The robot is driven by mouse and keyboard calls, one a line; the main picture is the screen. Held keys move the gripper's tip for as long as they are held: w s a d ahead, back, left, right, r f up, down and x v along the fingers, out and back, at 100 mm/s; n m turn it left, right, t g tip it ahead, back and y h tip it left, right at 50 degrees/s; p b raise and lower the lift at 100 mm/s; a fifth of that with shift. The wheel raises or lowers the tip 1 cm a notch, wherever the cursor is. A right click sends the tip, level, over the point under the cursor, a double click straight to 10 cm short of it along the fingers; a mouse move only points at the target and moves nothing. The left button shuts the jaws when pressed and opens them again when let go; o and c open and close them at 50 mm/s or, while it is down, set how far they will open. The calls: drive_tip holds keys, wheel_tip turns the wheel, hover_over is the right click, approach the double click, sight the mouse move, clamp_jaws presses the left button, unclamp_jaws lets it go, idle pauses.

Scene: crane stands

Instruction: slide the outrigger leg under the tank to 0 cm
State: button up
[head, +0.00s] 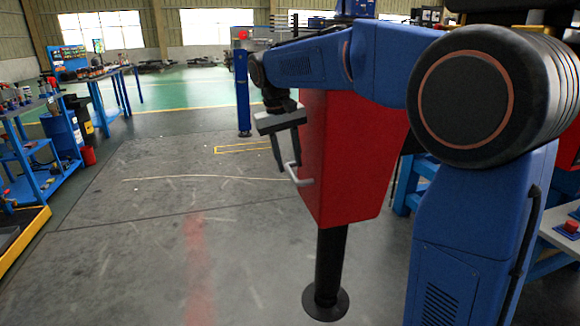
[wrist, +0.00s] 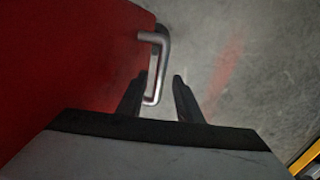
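The red tank (head: 345,150) is a tapered box in the middle of the head view; its red side fills the left of the wrist view (wrist: 65,60). The outrigger leg (head: 331,260) is a black upright post below it, with a round foot (head: 325,304). I cannot tell whether the foot touches the floor. A grey metal handle (head: 297,177) projects from the tank's side; it also shows in the wrist view (wrist: 162,48). My gripper (head: 289,165) is open at the handle. In the wrist view its fingers (wrist: 160,80) are apart, with the handle's end between them, nearer the left finger.
A blue shelf cart (head: 40,150) and a blue drum (head: 62,130) stand at the left. A blue post (head: 243,90) stands behind my gripper. Blue framework (head: 410,185) is right of the tank. The grey floor left of the tank is clear.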

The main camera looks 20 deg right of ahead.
drive_tip(key=shift+d+f, duration=0.2)
drive_tip(key=shift+f, duration=0.9)
clamp_jaws()
drive_tip(key=d, duration=4)
drive_tip(key=shift+d, duration=0.2)
drive_tip(key=shift+r, duration=0.1)
unclamp_jaws()
drive_tip(key=shift+d, duration=0.15)
drive_tip(key=a+r, duration=0.3)
drive_tip(key=r, duration=1.4)
drive_tip(key=shift+a, duration=0.15)
